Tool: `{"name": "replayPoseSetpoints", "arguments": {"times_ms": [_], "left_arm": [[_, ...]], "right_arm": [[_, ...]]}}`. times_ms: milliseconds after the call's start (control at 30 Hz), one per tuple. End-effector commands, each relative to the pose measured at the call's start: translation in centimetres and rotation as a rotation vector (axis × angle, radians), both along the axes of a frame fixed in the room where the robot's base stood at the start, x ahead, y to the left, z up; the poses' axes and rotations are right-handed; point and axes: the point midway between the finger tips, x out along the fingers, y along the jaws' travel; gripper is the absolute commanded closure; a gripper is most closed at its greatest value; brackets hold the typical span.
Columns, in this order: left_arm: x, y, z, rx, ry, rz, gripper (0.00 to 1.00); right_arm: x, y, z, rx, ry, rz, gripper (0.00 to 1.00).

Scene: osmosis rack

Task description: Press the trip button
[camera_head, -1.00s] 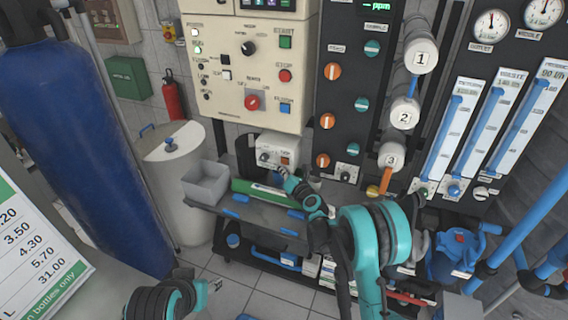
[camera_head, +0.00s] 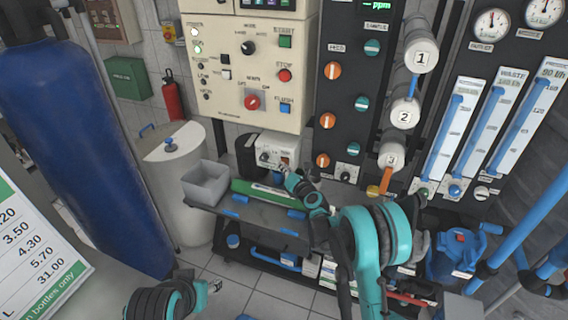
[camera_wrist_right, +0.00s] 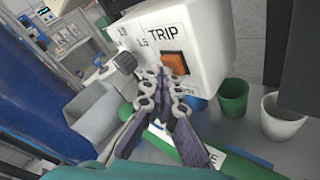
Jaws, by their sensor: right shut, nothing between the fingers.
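The trip button (camera_wrist_right: 172,63) is an orange square under the word TRIP on a white box (camera_wrist_right: 206,55), beside a dark knob (camera_wrist_right: 124,62). The box also shows in the head view (camera_head: 272,146), on the shelf below the control panel. My right gripper (camera_wrist_right: 162,74) is shut and empty. Its fingertips are at the button's lower left edge in the wrist view; whether they touch it I cannot tell. In the head view the right gripper (camera_head: 287,174) is in front of the box. My left gripper (camera_head: 214,286) is low at the front, mostly hidden by its wrist.
A grey bin (camera_head: 206,188) stands left of the box, and a green bar-like object (camera_head: 262,192) lies in front of it on the grey shelf (camera_head: 262,216). Green and white cups (camera_wrist_right: 233,98) stand right of the box. The control panel (camera_head: 222,85) is above.

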Motion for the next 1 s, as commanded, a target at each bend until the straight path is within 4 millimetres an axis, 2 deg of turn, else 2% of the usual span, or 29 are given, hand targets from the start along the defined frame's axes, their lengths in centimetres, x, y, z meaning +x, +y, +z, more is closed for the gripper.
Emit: {"name": "replayPoseSetpoints", "arguments": {"times_ms": [667,1000], "left_arm": [[0.0,0.0,-0.1,0.0,0.0,0.0,0.52],[0.0,0.0,-0.5,0.0,0.0,0.0,0.52]], "right_arm": [[0.4,-0.2,0.0,0.0,-0.001,-0.001,1.0],[-1.0,0.4,0.0,0.001,0.0,-0.001,1.0]]}}
